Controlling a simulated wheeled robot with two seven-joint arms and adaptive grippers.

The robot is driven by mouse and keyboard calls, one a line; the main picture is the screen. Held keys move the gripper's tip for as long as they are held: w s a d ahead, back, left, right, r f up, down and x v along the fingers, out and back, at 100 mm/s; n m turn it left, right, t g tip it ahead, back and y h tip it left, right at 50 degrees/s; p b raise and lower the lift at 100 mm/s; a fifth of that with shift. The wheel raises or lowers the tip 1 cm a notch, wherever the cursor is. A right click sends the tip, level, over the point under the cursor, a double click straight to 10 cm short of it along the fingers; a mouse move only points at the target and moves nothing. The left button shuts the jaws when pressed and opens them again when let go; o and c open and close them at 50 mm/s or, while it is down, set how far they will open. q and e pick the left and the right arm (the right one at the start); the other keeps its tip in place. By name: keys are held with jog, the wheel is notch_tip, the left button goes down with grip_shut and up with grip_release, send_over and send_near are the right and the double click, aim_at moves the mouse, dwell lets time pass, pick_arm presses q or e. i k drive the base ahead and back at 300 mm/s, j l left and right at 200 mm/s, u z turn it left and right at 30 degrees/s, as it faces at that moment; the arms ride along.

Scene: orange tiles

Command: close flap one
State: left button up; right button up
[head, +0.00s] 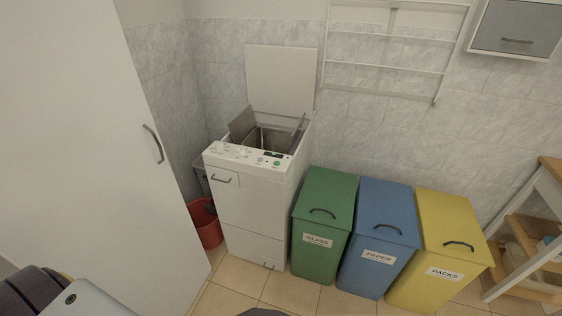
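A white top-loading washing machine (245,205) stands against the back wall. Its tall white lid (281,77) is raised upright at the back. Inside the top opening, a grey metal flap (243,124) stands raised on the left side. A second, narrower grey flap (298,131) stands raised on the right side. The drum opening between them is uncovered. Which of the two is flap one I cannot tell. Parts of my own body show at the lower left and bottom edge. Neither gripper is in view.
Green (325,222), blue (379,235) and yellow (437,249) bins with closed lids stand right of the machine. A tall white cabinet (85,140) fills the left. A red bucket (206,224) sits between cabinet and machine. A wall rack (388,67) hangs above. Some tiled floor (290,292) is free in front.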

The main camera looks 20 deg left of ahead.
aim_at(240, 128)
jog(key=i+j, duration=0.25)
jog(key=j, duration=0.15)
jog(key=i+j, duration=0.25)
jog(key=j, duration=0.15)
jog(key=i+j+z, duration=0.1)
jog(key=i+j, duration=0.2)
jog(key=j, duration=0.1)
